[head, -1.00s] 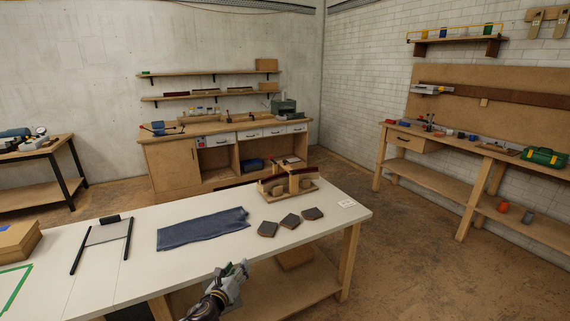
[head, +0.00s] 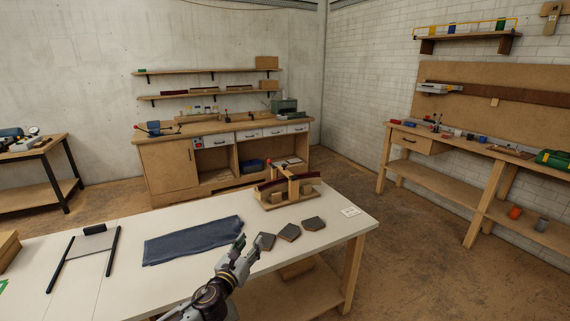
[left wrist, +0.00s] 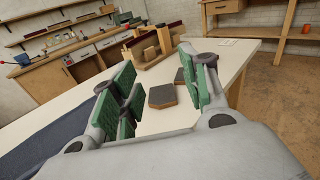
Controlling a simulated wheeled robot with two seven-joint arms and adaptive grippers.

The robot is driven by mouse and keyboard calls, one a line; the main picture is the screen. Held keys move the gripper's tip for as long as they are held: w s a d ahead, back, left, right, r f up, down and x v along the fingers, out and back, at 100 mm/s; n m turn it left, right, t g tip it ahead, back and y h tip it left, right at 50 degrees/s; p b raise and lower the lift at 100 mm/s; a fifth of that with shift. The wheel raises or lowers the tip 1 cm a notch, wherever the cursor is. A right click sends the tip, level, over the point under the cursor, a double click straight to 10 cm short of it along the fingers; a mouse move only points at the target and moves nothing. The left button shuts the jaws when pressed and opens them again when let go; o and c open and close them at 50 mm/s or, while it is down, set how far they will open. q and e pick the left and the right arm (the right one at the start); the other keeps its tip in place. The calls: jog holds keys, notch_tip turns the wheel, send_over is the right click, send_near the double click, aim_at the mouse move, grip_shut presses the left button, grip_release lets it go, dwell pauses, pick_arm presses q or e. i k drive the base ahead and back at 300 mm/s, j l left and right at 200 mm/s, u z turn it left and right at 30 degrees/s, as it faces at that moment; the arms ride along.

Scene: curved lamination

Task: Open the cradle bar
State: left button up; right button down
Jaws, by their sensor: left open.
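The wooden cradle (head: 287,201) stands on the white table near its far right part, with a pale bar (head: 284,174) over it and a dark red curved strip behind. Whether the bar is latched is too small to tell. My left gripper (head: 243,249) is open and empty, above the table's front edge, short of the cradle. Its green pads stand apart in the left wrist view (left wrist: 160,82). My right gripper is not in view.
Several dark blocks (head: 289,232) lie between my left gripper and the cradle. A blue cloth (head: 193,240) lies to the left, with a black-railed frame (head: 88,251) beyond it. A white card (head: 350,212) lies at the table's right corner. Workbenches line the walls.

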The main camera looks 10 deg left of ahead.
aim_at(284, 171)
jog(key=i, duration=1.6)
